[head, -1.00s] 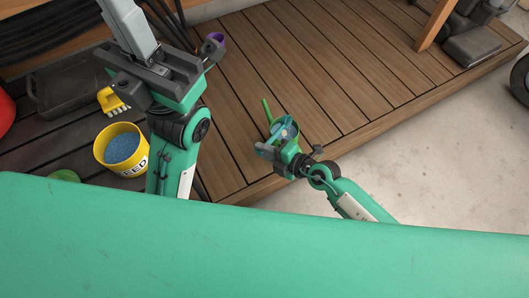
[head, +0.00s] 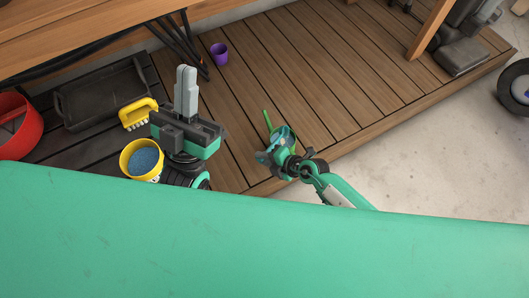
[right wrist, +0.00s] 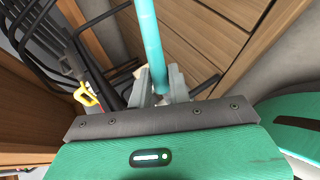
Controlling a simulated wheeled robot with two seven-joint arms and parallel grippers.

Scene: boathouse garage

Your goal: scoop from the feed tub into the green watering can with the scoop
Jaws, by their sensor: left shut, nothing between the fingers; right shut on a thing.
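The yellow feed tub (head: 128,168) holds blue pellets (head: 145,161) at the left of the head view, partly hidden by my left arm. My left gripper (head: 187,72) is shut and empty, fingers pointing up in the picture, just right of the tub. The green watering can (head: 267,118) is near the deck edge, mostly hidden behind my right gripper (head: 272,147). My right gripper is shut on the teal scoop; its handle (right wrist: 150,35) rises between the fingers in the right wrist view. I cannot tell what the scoop's bowl holds.
A yellow-handled brush (head: 137,114) lies behind the tub. A black tray (head: 72,118) and a red tub (head: 32,143) are further left. A purple cup (head: 219,53) stands on the deck (head: 320,75). The deck right of the can is clear.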

